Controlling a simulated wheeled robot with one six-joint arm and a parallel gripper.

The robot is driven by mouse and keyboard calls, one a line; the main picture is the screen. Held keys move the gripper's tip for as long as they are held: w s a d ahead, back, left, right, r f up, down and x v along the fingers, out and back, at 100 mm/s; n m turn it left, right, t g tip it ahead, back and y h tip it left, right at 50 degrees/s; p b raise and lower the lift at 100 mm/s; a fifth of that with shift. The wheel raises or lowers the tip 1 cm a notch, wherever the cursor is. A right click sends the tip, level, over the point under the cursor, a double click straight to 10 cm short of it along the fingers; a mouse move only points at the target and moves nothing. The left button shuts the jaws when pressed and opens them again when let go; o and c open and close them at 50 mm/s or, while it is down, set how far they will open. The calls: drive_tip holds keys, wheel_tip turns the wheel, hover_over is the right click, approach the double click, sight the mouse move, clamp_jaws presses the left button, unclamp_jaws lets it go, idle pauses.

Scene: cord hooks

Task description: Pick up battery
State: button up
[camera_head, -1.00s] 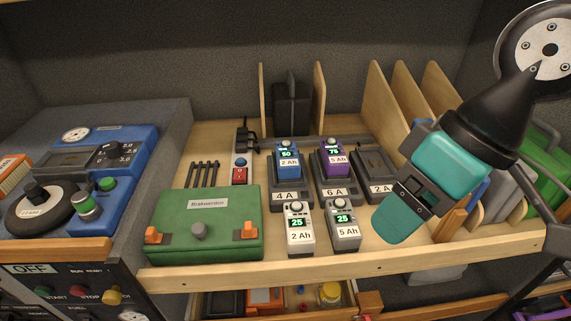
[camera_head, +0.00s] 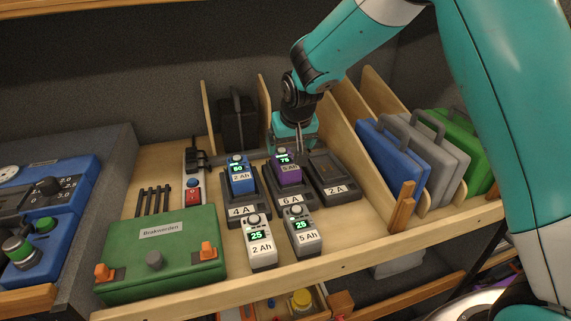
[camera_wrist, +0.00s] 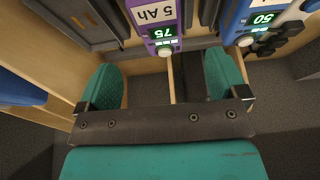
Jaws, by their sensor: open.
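Batteries on the shelf: a blue one (camera_head: 240,178) reading 50, "2 Ah", in the 4 A charger (camera_head: 247,210); a purple one (camera_head: 287,172) reading 75, "5 Ah", in the 6 A charger (camera_head: 291,200). A white one (camera_head: 260,247) reading 25, "2 Ah", and a grey one (camera_head: 302,238) reading 25, "5 Ah", stand in front of them. The 2 A charger (camera_head: 330,178) is empty. My gripper (camera_head: 293,140) is open and empty, just behind the purple battery. In the wrist view the purple battery (camera_wrist: 158,18) lies beyond the gap between my fingers (camera_wrist: 163,78), apart from them.
A green case (camera_head: 160,255) and a power strip (camera_head: 193,193) are left of the chargers. Wooden dividers (camera_head: 350,145) with blue, grey and green cases (camera_head: 392,155) stand to the right. A black case (camera_head: 237,125) is behind, near my gripper.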

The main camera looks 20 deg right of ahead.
sight(286, 159)
drive_tip(key=p+x, duration=0.1)
drive_tip(key=x, duration=0.3)
drive_tip(key=shift+w+f, duration=0.15)
drive_tip(key=shift+f, duration=0.05)
drive_tip(key=shift+w+p+x, duration=0.15)
drive_tip(key=shift+p+x, duration=0.55)
drive_tip(key=shift+x, duration=0.6)
drive_tip(key=shift+w+p+x, duration=0.1)
drive_tip(key=shift+p+x, duration=0.55)
drive_tip(key=shift+x, duration=0.7)
drive_tip(key=shift+r, duration=0.1)
drive_tip(key=c, duration=1.2)
drive_tip(key=shift+c, duration=0.5)
drive_tip(key=shift+r, duration=0.35)
wheel_tip(286, 159, up, 10)
drive_tip(key=b, duration=0.3)
drive_tip(key=shift+f, duration=0.25)
